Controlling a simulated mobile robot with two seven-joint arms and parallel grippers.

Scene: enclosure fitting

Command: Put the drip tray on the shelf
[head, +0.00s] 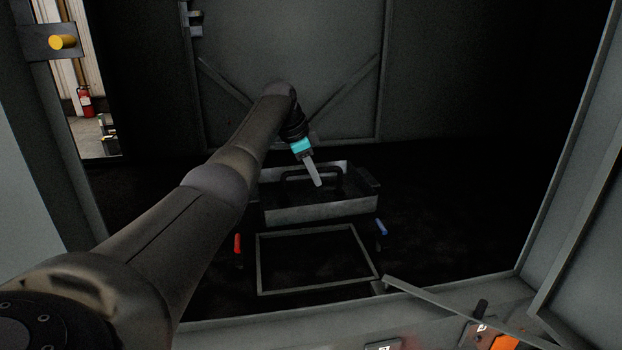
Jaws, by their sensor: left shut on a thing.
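The drip tray (312,212) is a shallow grey metal tray with a black handle (292,175) across it. It is in the middle of the head view, inside the dark enclosure. My left gripper (316,180) reaches over from the left, and its fingers are shut on the tray's handle. The shelf seems to be the thin open rectangular frame (262,266), just in front of and lower than the tray in the picture. I cannot tell whether the tray touches anything beneath it. My right gripper is not in view.
A red clip (237,244) and a blue clip (381,227) flank the frame. A loose-looking grey bar (440,302) slants across the enclosure's front edge (490,291). An orange part (504,342) lies at the lower right. The dark floor right of the tray looks clear.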

